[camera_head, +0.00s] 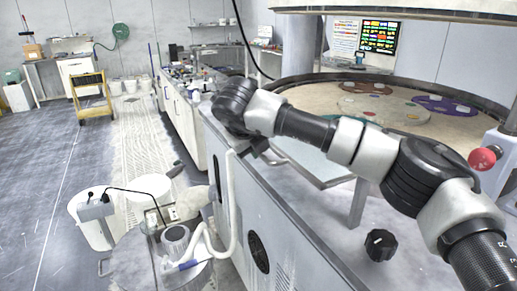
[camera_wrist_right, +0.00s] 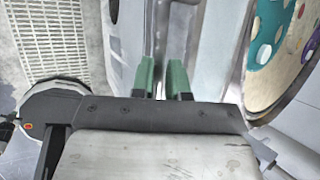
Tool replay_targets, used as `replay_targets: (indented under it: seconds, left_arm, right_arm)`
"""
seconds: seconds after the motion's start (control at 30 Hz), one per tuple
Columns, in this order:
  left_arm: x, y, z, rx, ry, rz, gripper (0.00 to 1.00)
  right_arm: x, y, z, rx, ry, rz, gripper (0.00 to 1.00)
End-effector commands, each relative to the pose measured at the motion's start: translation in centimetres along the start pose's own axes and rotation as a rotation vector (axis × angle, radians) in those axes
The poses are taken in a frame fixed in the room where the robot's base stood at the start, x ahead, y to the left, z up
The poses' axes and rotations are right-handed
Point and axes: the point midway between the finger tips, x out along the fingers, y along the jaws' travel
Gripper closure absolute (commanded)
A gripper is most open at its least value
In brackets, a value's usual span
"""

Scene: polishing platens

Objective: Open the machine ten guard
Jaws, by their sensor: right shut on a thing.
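The polishing machine (camera_head: 290,235) has a grey cabinet and a large round platen (camera_head: 300,98) with coloured discs. A pale guard panel with a metal edge (camera_head: 325,172) stands along its near side, partly behind my right arm. My right gripper (camera_head: 264,154) is at this panel's left part, small and mostly hidden by the wrist. In the right wrist view, the green fingertips of the gripper (camera_wrist_right: 163,80) are shut on a narrow pale upright strip (camera_wrist_right: 161,45), seemingly part of the guard. The exact grip is hard to see. My left gripper is not in view.
A red knob (camera_head: 482,159) and a black knob (camera_head: 380,244) are at the right. A drum with hoses (camera_head: 150,262) and white buckets (camera_head: 90,222) stand left of the cabinet. A yellow cart (camera_head: 89,92) is farther back. The left floor is clear.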

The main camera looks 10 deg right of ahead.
Motion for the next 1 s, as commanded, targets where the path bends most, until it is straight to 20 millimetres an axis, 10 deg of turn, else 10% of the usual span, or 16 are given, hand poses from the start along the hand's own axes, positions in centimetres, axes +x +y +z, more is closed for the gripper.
replay_targets:
  seconds: [0.33,0.53,1.0]
  left_arm:
    - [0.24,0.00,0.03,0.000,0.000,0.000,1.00]
    - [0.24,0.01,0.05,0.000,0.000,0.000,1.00]
    - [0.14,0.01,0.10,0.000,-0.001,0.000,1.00]
  right_arm:
    - [0.86,1.55,-0.67,-0.023,0.020,0.016,1.00]
    - [0.84,1.46,-0.65,-0.021,0.020,0.018,0.60]
    - [0.57,1.01,-0.44,-0.014,0.015,0.014,0.60]
